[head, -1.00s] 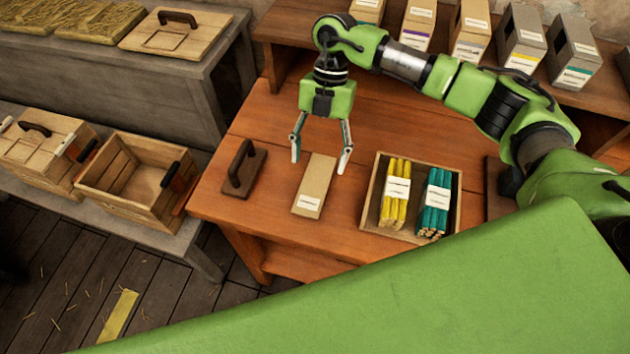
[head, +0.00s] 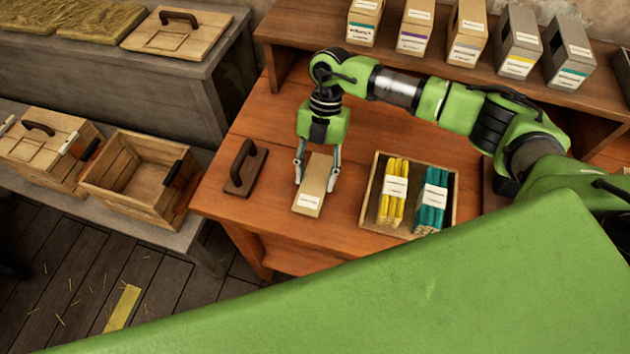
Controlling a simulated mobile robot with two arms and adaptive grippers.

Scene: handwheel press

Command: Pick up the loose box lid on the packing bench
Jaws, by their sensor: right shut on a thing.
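A pale wooden lid (head: 145,38) with a dark handle lies on the grey bench (head: 60,68) at the top left, beside straw-coloured pads. It is far to the left of my right gripper. My right gripper (head: 315,184) points down over the brown wooden table (head: 285,128) and is shut on a narrow cardboard carton (head: 318,172) with a white label at its near end. One finger is on each long side of the carton. Whether the carton is lifted off the table I cannot tell. My left gripper is out of view.
A dark handled plate (head: 245,168) lies left of the carton. A wooden tray (head: 371,185) with yellow and teal bundles stands to its right. An open crate (head: 115,195) and a lidded box (head: 30,150) stand lower left. Several labelled boxes (head: 468,35) line the back shelf.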

